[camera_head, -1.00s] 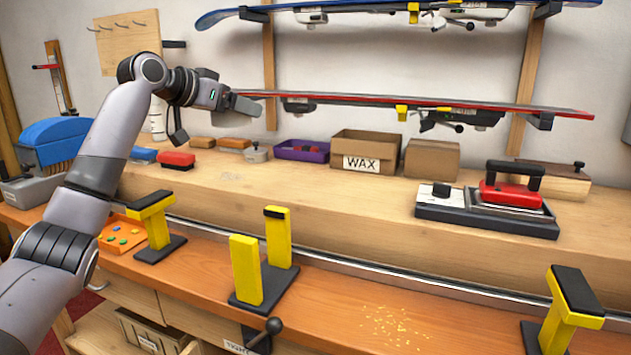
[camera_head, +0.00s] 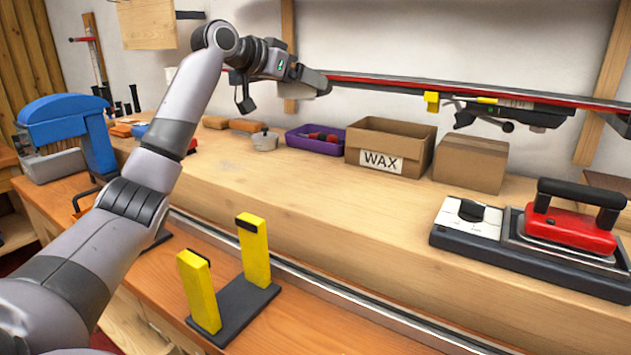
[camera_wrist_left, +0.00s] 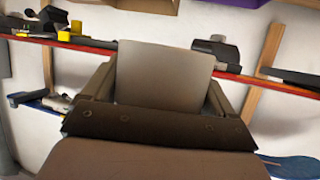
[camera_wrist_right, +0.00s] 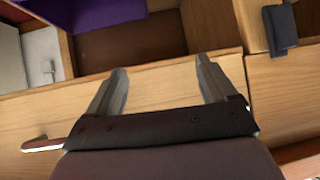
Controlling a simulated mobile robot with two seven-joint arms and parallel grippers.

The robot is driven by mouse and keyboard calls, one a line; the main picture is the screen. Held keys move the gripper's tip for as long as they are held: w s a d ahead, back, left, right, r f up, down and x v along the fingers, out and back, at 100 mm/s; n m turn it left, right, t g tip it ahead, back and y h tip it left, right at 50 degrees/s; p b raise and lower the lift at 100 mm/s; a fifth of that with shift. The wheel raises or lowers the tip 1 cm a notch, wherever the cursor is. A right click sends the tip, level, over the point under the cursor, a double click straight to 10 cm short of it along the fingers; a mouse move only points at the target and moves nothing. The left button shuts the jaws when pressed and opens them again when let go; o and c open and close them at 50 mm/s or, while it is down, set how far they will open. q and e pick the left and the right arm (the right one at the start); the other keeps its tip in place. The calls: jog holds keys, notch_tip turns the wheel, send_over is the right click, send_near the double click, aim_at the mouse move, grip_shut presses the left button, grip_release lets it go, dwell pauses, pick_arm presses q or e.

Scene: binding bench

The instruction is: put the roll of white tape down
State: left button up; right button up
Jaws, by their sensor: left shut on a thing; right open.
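My left gripper (camera_head: 318,84) is raised in front of the wall, above the bench's back shelf and beside the red-edged ski or board. In the left wrist view its fingers are shut on a pale greyish-white object (camera_wrist_left: 165,75), which appears to be the roll of white tape. Its round form cannot be made out there, and in the head view I cannot make out the roll at the gripper. My right gripper (camera_wrist_right: 163,70) is open and empty in the right wrist view, with pale wood beyond its fingers. It is not in the head view.
The raised shelf (camera_head: 330,205) has clear wood in its middle. Behind stand a purple tray (camera_head: 314,142), a WAX box (camera_head: 388,147) and a plain carton (camera_head: 470,163). A red iron (camera_head: 570,228) is at right. A yellow-posted vise (camera_head: 255,250) stands on the lower bench.

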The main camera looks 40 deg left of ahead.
pick_arm(q)
jog(key=b, duration=0.4)
send_over(303, 183)
notch_tip(303, 183, down, 15)
jog(key=shift+r, duration=0.1)
jog(key=shift+f+b, duration=0.55)
jog(key=shift+f, duration=2)
jog(key=shift+f, duration=0.15)
jog(key=o, duration=0.8)
jog(key=shift+o, duration=0.2)
jog(key=b+v, duration=0.1)
jog(key=v, duration=0.9)
jog(key=shift+s, duration=0.1)
jog(key=shift+b+v, duration=0.45)
jog(key=shift+v, duration=0.5)
